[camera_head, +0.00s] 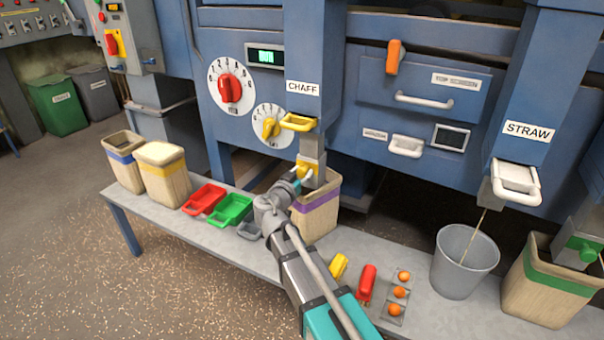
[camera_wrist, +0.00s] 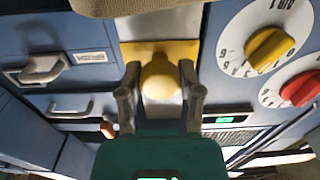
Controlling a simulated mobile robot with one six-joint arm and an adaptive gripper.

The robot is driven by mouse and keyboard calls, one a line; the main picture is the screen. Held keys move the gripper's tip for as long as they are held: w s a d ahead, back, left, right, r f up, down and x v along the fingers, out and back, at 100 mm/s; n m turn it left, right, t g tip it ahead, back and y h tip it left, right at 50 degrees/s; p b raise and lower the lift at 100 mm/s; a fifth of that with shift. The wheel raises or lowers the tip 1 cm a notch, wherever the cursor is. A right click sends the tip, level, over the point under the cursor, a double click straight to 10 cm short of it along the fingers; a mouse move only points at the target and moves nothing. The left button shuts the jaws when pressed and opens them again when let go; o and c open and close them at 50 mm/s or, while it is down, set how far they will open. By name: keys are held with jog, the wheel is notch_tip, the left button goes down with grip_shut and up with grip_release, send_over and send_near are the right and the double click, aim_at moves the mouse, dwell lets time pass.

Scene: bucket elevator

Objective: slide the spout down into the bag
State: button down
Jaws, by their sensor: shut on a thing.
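The CHAFF spout is a grey metal sleeve (camera_head: 317,152) below the blue chute, with a yellow knob (camera_head: 304,171) on its front. The knob also shows close up in the wrist view (camera_wrist: 160,78), in front of a yellow plate and the grey sleeve (camera_wrist: 163,22). My gripper (camera_head: 297,183) is shut on the knob, one finger on each side of it in the wrist view (camera_wrist: 159,90). The bag (camera_head: 318,218), tan with a purple band, stands open under the spout. The spout's lower end is at the bag's mouth; I cannot tell whether it is inside.
The bench (camera_head: 160,218) also bears tan bags, red (camera_head: 204,198) and green (camera_head: 232,209) scoops, and a grey bucket (camera_head: 465,262) under the STRAW spout. A yellow slide handle (camera_head: 299,123) sits just above the CHAFF spout. Small yellow and red items lie right of my arm.

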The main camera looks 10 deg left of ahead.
jog(key=shift+f, duration=0.15)
jog(key=shift+c, duration=1.2)
grip_release()
jog(key=shift+s, duration=0.1)
jog(key=v, duration=1.1)
jog(key=shift+s+a, duration=0.15)
jog(key=shift+s, duration=0.25)
